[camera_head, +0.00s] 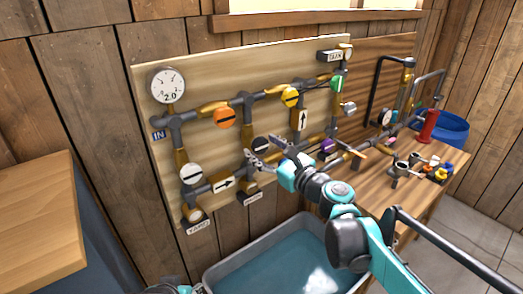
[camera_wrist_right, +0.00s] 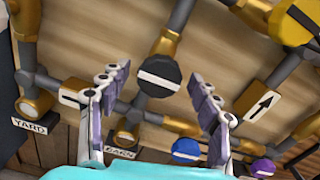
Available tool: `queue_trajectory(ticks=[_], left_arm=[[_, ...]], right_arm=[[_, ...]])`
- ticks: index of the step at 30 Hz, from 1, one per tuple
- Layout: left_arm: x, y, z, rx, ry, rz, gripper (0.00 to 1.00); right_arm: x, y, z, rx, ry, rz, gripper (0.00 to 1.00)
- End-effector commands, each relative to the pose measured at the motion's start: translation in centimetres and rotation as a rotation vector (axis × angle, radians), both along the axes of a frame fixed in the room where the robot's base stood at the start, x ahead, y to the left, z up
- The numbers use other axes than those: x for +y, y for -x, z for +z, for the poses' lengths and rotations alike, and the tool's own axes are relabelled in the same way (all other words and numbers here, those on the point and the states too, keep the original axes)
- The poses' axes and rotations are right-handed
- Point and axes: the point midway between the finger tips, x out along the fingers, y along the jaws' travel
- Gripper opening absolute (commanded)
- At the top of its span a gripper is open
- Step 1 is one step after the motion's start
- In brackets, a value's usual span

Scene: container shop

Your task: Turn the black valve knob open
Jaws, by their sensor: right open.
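The black valve knob (camera_head: 261,144) sits on the pipework of the wooden board, partly behind my right gripper. In the right wrist view the black knob (camera_wrist_right: 158,75) is round with a white bar that lies nearly level across it, slightly tilted. It appears between the fingers of my right gripper (camera_wrist_right: 157,84), which are spread apart with nothing between them; I cannot tell how far they are from the knob. In the head view my right gripper (camera_head: 265,151) is in front of the board. My left gripper's fingers do not show.
Nearby are the orange knob (camera_head: 225,118), yellow knob (camera_head: 291,97), white knob (camera_head: 191,174), blue knob (camera_wrist_right: 186,149) and purple knob (camera_head: 327,147). A gauge (camera_head: 168,85) reads about 2.0. A grey water tub (camera_head: 212,277) stands below; a workbench (camera_head: 438,157) with fittings is right.

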Motion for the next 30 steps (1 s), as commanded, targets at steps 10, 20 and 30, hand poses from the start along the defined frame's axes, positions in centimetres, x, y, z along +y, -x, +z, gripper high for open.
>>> queue_trajectory(ticks=[10,20,30], left_arm=[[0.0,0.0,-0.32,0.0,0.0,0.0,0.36],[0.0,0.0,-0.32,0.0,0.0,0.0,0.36],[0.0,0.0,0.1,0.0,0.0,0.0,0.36]], right_arm=[[0.72,-0.96,0.02,0.0,0.001,0.0,0.63],[0.71,-0.93,0.02,0.0,0.002,0.0,0.12],[0.71,-0.94,0.11,-0.029,0.042,0.0,0.12]])
